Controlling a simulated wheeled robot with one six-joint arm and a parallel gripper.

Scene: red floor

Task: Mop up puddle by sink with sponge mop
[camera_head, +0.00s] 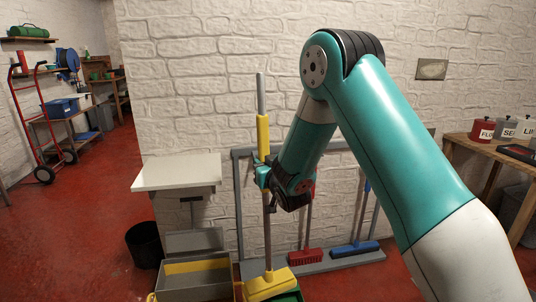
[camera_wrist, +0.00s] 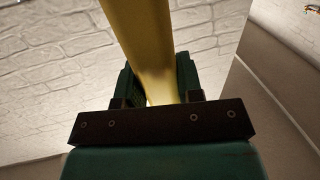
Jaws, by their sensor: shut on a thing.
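A sponge mop with a grey-tipped handle and a yellow grip (camera_head: 263,137) stands close to upright in front of the white brick wall. Its yellow head (camera_head: 268,284) is low down, over a green thing at the bottom edge of the head view. In the wrist view the yellow grip (camera_wrist: 145,40) runs between the jaws of my gripper (camera_wrist: 155,88). No sink or puddle can be made out in either view.
A grey rack (camera_head: 335,262) holds a red broom (camera_head: 305,256) and a blue broom (camera_head: 355,249) right of the mop. A white-topped stand (camera_head: 178,172), black bin (camera_head: 144,244) and grey box (camera_head: 195,284) are left. Red floor (camera_head: 95,200) is open at far left.

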